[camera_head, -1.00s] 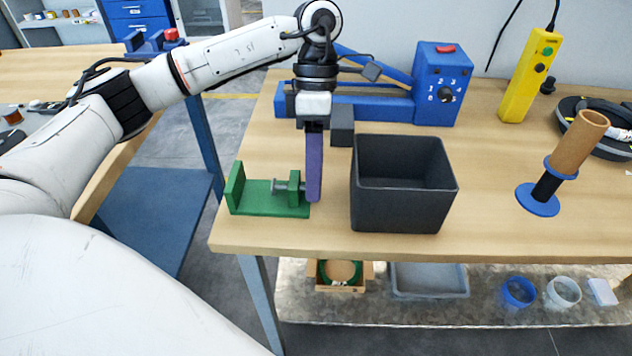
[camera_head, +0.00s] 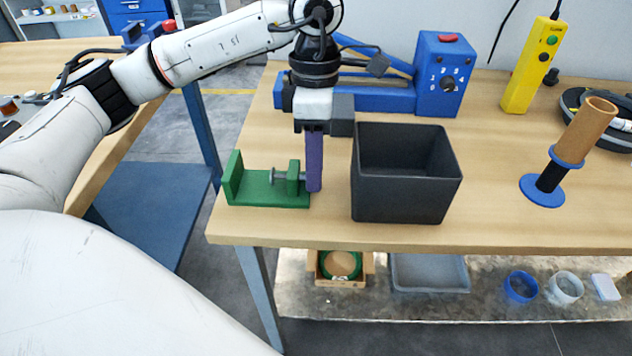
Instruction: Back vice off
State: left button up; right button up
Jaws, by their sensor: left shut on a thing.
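A small green vice (camera_head: 262,201) sits at the front left of the wooden table. Its upright jaw plate is at the left, and a grey screw runs right through the green block. A purple bar-like piece (camera_head: 314,165) stands upright at the vice's right end, by the screw; I cannot tell if it is the handle or a finger pad. My left gripper (camera_head: 315,128) points down from above and is shut on the purple piece's top. Its fingertips are partly hidden. My right gripper is not in view.
A dark open box (camera_head: 405,213) stands close to the right of the vice. Behind are a blue machine (camera_head: 438,85) with a dial and a yellow button box (camera_head: 531,70). The table's front edge is near the vice.

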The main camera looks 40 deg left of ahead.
pick_arm(q)
jog(key=t+b, duration=0.1)
jog(key=y+b, duration=0.1)
jog(key=shift+s+d+f+t+b, duration=0.1)
jog(key=shift+s+f+t+b, duration=0.1)
jog(key=shift+f+t+b, duration=0.15)
jog(key=shift+r+t+y+b, duration=0.15)
jog(key=shift+t+y+b, duration=0.15)
jog(key=shift+t+b, duration=0.05)
jog(key=shift+s+r, duration=0.1)
jog(key=shift+r, duration=0.1)
jog(key=t+b, duration=0.1)
jog(key=b, duration=0.1)
jog(key=t+y+b, duration=0.1)
jog(key=shift+s+d+f+b, duration=0.2)
jog(key=shift+f+b, duration=0.15)
jog(key=shift+b, duration=0.05)
jog(key=shift+r+t+y, duration=0.2)
jog(key=shift+t+y, duration=0.1)
jog(key=shift+r, duration=0.1)
